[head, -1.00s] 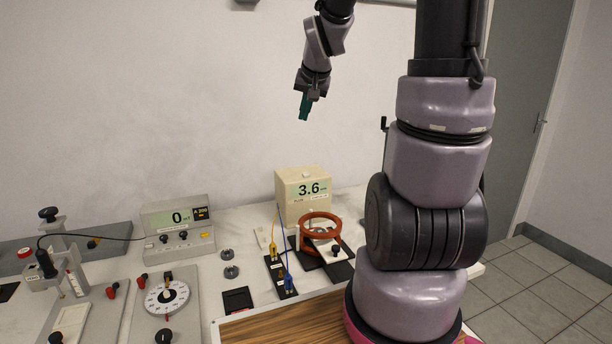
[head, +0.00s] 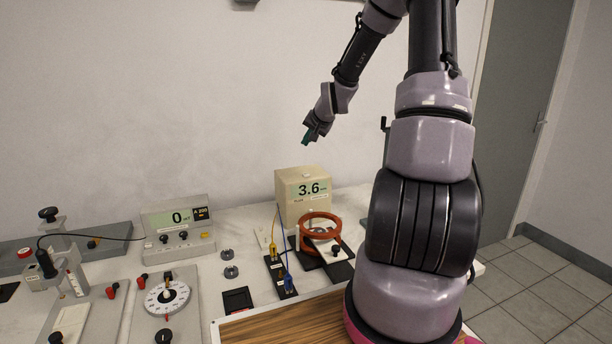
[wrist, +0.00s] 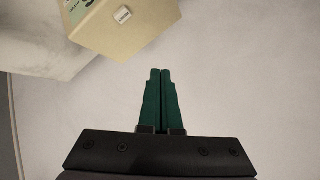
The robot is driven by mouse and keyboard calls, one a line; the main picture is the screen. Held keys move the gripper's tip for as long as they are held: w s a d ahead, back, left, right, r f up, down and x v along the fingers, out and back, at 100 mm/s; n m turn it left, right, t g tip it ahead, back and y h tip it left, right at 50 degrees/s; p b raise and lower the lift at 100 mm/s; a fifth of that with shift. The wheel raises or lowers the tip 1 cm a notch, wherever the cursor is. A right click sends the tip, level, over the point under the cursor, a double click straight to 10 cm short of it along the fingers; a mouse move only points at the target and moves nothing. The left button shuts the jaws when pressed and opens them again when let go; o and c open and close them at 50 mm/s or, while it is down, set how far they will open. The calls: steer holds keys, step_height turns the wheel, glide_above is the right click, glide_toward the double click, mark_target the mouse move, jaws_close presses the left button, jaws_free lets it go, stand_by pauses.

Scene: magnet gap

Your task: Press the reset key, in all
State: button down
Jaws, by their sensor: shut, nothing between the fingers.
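The beige meter box (head: 288,211) stands at the back of the bench with a display reading 3.6. A small pale raised key (head: 306,176) sits on its top; I cannot read a label on it, so I cannot confirm that it is the reset key. In the wrist view the box (wrist: 142,38) is at the top, with the pale key (wrist: 122,14) on its face. My gripper (head: 306,143) is above the box and apart from it. Its green fingers are together and empty, and in the wrist view the fingertips (wrist: 161,71) point toward the box.
A red-orange coil (head: 320,219) on a black base stands in front of the box, with blue and yellow leads beside it. A second meter (head: 178,230) reading 0 stands to the left. A dial (head: 167,298) and a wooden board (head: 290,322) lie nearer. The wall is behind.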

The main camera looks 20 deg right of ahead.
glide_above(307, 178)
steer(key=shift+f, duration=4.4)
steer(key=shift+f, duration=0.1)
steer(key=shift+f, duration=0.3)
steer(key=shift+s+f, duration=0.1)
steer(key=shift+f, duration=0.35)
steer(key=shift+r, duration=0.85)
steer(key=shift+r, duration=0.1)
